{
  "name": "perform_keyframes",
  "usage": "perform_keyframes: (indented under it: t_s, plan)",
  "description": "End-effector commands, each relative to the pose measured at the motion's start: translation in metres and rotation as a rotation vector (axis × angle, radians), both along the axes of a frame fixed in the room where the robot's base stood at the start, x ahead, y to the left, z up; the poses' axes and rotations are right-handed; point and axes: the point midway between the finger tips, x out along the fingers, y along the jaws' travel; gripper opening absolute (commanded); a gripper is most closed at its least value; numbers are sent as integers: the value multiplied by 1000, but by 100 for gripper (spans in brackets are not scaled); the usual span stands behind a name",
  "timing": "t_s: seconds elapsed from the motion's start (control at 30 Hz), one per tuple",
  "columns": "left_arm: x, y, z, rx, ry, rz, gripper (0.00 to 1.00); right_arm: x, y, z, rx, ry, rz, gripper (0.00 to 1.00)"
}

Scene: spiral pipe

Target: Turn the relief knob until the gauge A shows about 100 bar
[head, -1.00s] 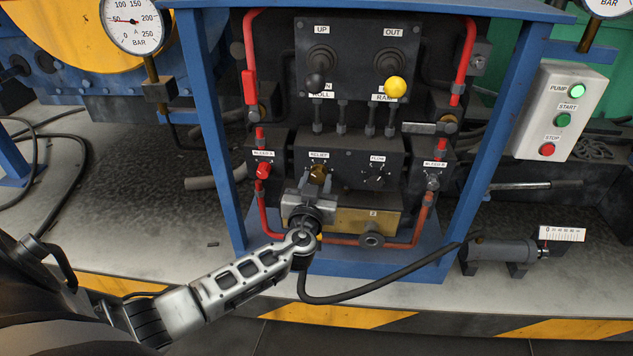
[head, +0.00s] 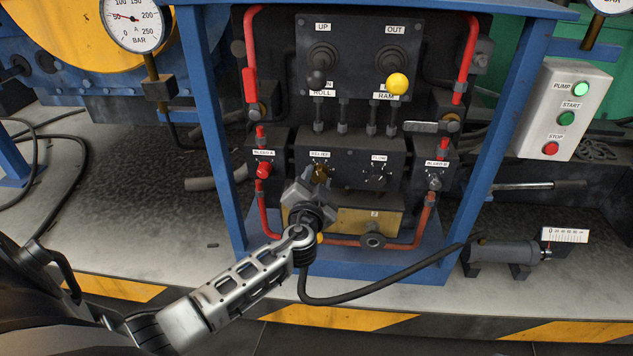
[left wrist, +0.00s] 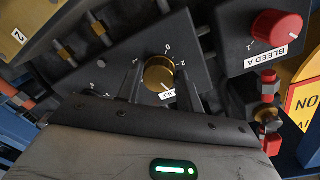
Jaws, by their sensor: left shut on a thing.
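The relief knob (head: 321,172) is a brass knob on the dark middle panel, under a RELIEF label. In the left wrist view the knob (left wrist: 157,72) has a white pointer line and numbers around it. My left gripper (head: 317,181) is shut on the knob and tilted, partly covering it. Its two dark fingers (left wrist: 161,84) lie on either side of the knob and hide part of its label. Gauge A (head: 133,22), white and marked in BAR, stands at the upper left. Its red needle points to the left, near the 50 mark. My right gripper is out of view.
The red bleed A knob (head: 263,170) sits left of the relief knob, and the flow knob (head: 376,173) sits to its right. Levers with black (head: 317,77) and yellow (head: 396,84) balls are above. A black hose (head: 385,290) runs below. Blue frame posts flank the panel.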

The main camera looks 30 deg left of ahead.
Motion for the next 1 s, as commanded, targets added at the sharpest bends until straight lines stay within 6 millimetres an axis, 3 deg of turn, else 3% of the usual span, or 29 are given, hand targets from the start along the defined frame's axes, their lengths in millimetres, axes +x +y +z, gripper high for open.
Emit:
perform_keyframes:
  t_s: [0.5,1.0]
  plan:
    - [0,1,4,388,201,2,14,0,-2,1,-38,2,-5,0]
    - [1,0,4,539,278,1,14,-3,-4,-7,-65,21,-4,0]
